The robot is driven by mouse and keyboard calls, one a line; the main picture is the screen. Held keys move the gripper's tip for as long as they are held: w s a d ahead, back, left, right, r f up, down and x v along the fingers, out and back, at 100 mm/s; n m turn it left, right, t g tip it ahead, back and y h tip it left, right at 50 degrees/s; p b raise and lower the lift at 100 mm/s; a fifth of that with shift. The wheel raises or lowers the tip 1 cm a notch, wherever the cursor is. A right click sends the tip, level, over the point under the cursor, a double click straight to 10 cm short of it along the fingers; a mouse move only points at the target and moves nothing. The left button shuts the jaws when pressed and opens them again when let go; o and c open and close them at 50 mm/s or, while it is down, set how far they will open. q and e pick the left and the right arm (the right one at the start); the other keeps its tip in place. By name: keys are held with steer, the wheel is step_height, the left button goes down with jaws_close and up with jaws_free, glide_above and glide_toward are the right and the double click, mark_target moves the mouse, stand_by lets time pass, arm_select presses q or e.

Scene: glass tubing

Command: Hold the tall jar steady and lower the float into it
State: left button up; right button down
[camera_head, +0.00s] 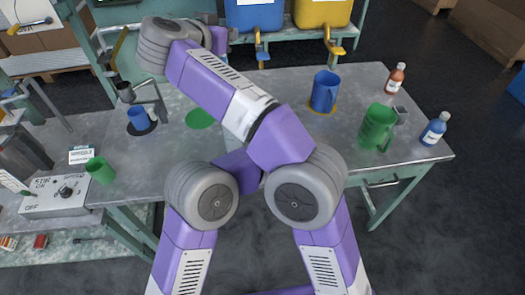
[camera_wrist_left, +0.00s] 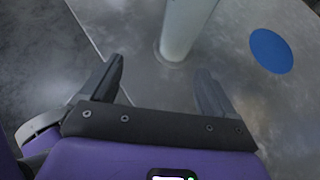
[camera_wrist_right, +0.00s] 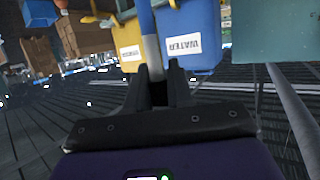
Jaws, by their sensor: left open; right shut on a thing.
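The tall jar (camera_wrist_left: 186,25) shows in the left wrist view as a pale upright tube standing on the grey metal table, its top cut off by the frame. My left gripper (camera_wrist_left: 158,85) is open, with the jar's foot just beyond and between its fingers; I see no contact. The float's ends are not fully seen.
A blue disc (camera_wrist_left: 271,51) lies right of the jar, and a green disc (camera_head: 201,118) lies on the table. Blue jug (camera_head: 325,92), green jug (camera_head: 377,127) and two bottles stand at right. A switch box (camera_head: 62,196) and green cup (camera_head: 100,170) stand at left.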

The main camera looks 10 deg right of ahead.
mark_target(240, 145)
arm_select(q)
steer(key=w+a+f, duration=0.1)
steer(key=w+a, duration=0.1)
steer(key=w, duration=0.1)
steer(key=w+a+t, duration=0.1)
steer(key=w+a, duration=0.1)
steer(key=w, duration=0.1)
steer(key=w+a+f+t+y, duration=0.1)
steer(key=w+a, duration=0.1)
steer(key=w, duration=0.1)
steer(key=shift+a+f, duration=0.1)
steer(key=shift+f, duration=0.2)
steer(key=shift+c, duration=0.2)
steer(key=c, duration=1.1)
arm_select(e)
step_height(240, 145, down, 13)
stand_by(0.8)
steer(key=c, duration=0.9)
jaws_free()
